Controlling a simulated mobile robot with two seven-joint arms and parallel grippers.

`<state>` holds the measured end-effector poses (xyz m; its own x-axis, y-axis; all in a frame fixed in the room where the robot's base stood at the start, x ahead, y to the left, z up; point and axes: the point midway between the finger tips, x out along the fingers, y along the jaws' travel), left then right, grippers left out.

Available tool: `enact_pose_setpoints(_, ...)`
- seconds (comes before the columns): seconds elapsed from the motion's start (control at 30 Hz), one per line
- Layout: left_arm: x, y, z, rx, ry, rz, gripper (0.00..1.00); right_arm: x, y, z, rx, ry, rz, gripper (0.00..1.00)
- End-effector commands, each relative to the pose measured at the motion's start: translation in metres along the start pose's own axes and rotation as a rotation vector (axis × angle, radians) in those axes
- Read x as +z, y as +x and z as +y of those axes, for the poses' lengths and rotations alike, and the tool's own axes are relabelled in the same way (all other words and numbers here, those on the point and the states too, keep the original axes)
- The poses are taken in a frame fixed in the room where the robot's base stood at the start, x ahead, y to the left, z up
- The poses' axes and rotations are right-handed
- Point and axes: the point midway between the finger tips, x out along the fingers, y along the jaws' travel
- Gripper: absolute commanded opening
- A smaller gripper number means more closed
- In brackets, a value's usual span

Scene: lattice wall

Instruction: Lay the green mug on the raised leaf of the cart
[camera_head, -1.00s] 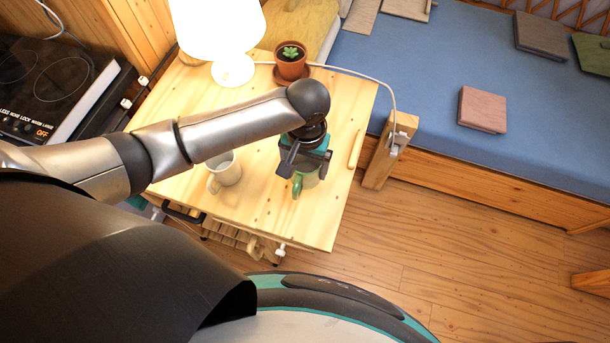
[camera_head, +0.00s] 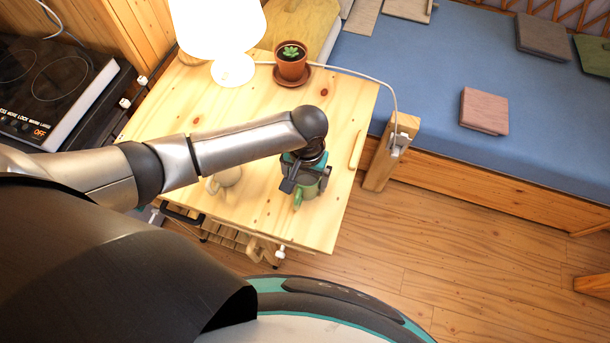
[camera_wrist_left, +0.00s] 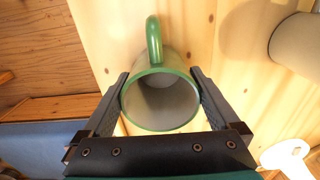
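The green mug (camera_head: 298,198) stands upright on the wooden cart top (camera_head: 225,115), mostly hidden under my left gripper (camera_head: 303,183) in the head view. In the left wrist view the mug (camera_wrist_left: 160,103) shows its green rim, pale empty inside and green handle at the top of the picture. My left gripper (camera_wrist_left: 160,85) is open with one finger on each side of the mug; the gaps are very narrow, and I cannot tell whether they touch. I cannot clearly pick out the raised leaf from the rest of the cart top. My right gripper is out of view.
A pale mug (camera_head: 226,178) stands left of the gripper, partly behind my arm. A lamp (camera_head: 232,66) and a potted plant (camera_head: 291,66) stand at the back. A wooden post (camera_head: 388,155) with a cable is at the right. Bare cart top lies in front.

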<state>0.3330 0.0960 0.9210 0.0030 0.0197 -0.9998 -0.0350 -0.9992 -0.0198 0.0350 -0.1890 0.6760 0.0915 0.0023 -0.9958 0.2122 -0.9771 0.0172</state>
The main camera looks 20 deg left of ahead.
Motion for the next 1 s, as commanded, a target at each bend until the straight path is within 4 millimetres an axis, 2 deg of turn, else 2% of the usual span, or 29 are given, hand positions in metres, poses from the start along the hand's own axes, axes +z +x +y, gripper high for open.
enact_pose_setpoints(0.37,0.0,-0.007,0.0,0.001,0.001,0.001,1.0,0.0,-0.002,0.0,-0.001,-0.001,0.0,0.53)
enact_pose_setpoints(0.47,0.0,-0.021,0.001,0.003,0.001,0.001,1.0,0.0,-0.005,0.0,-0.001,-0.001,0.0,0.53)
enact_pose_setpoints(0.8,-0.001,-0.093,0.001,0.003,0.001,0.002,1.0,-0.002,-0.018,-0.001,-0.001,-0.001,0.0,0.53)
enact_pose_setpoints(1.0,0.0,-0.118,0.0,0.001,0.0,-0.001,1.0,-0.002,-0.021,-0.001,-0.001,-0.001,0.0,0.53)
